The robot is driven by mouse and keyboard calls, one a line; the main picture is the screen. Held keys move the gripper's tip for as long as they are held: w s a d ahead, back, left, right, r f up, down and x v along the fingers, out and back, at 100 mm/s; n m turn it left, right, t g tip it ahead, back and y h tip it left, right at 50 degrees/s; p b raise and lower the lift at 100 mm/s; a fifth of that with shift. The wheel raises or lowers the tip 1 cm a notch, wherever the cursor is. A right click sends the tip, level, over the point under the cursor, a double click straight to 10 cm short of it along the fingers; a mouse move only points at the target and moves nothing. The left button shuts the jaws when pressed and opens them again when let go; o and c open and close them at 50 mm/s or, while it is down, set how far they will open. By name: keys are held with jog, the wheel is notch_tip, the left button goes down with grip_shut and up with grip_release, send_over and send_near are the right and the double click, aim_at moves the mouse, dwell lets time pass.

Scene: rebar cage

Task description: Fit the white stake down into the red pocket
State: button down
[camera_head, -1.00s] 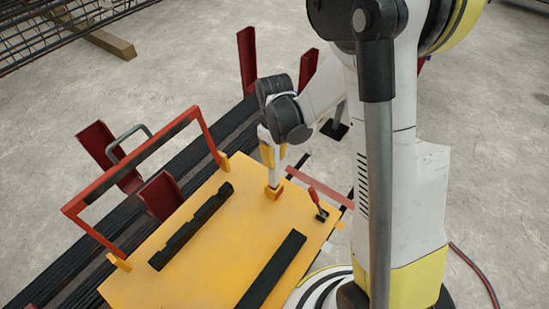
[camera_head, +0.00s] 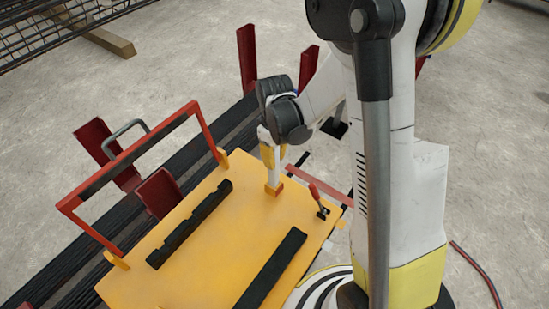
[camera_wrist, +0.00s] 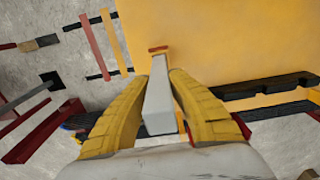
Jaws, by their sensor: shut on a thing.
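My gripper (camera_head: 273,155) points down over the yellow board, near the board's far right corner. Its yellow fingers, also in the wrist view (camera_wrist: 160,76), are shut on the white stake (camera_wrist: 160,105), one on each side. In the head view the white stake (camera_head: 273,177) stands about upright below the fingers. Its lower end meets the small red pocket (camera_head: 274,190) on the board. In the wrist view only a thin red edge of the pocket (camera_wrist: 158,49) shows past the stake's far end. How deep the stake sits in it I cannot tell.
The yellow board (camera_head: 215,240) carries a red-handled clamp (camera_head: 317,200) just right of the pocket and two black bars, one notched (camera_head: 190,225). A red frame (camera_head: 130,160) stands along its left edge. Dark red posts (camera_head: 247,60) rise behind.

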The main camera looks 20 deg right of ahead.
jog(key=shift+f+b, duration=1.8)
jog(key=shift+f, duration=0.5)
jog(key=c, duration=1.3)
grip_release()
jog(key=shift+o, duration=0.2)
jog(key=shift+r, duration=0.15)
notch_tip(320, 180, up, 12)
jog(key=shift+f, duration=0.1)
